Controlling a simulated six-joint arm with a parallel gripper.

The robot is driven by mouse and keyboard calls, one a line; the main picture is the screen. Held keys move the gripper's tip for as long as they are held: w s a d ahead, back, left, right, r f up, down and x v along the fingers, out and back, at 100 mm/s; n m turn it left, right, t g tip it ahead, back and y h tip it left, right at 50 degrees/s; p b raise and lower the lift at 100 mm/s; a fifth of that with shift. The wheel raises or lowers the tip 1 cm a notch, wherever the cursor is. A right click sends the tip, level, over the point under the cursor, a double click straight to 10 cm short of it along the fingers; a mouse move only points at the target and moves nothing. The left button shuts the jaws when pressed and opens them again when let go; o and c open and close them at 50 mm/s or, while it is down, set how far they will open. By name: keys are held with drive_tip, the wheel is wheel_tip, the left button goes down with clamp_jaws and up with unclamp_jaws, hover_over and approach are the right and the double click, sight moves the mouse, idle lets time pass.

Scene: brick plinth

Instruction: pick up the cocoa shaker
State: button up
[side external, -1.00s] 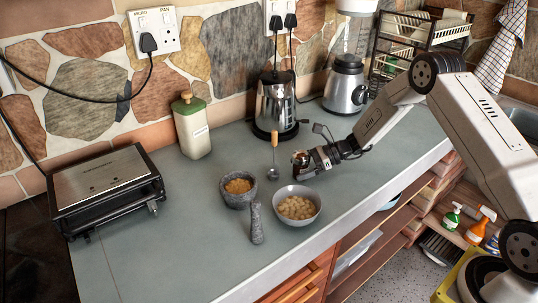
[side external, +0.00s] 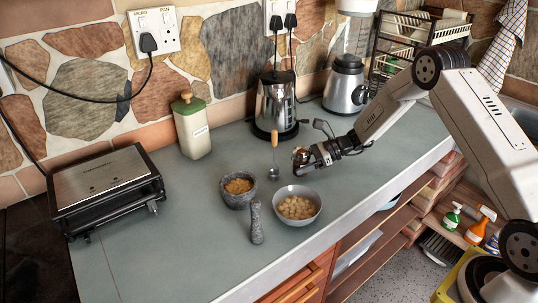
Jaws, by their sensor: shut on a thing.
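The cocoa shaker (side external: 300,155) is a small, shiny, brownish metal piece, partly covered by the fingers. My gripper (side external: 306,158) reaches in from the right and is shut on it. The gripper is low over the grey counter, just behind the bowl of pale pieces. The gap between the shaker and the counter is too small to judge from this view.
A kettle (side external: 277,105) and blender (side external: 345,86) stand behind. The counter's front left is clear.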

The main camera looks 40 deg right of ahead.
drive_tip(key=s+r, duration=1.1)
drive_tip(key=s, duration=0.3)
drive_tip(key=shift+a+r, duration=0.3)
drive_tip(key=shift+a, duration=0.1)
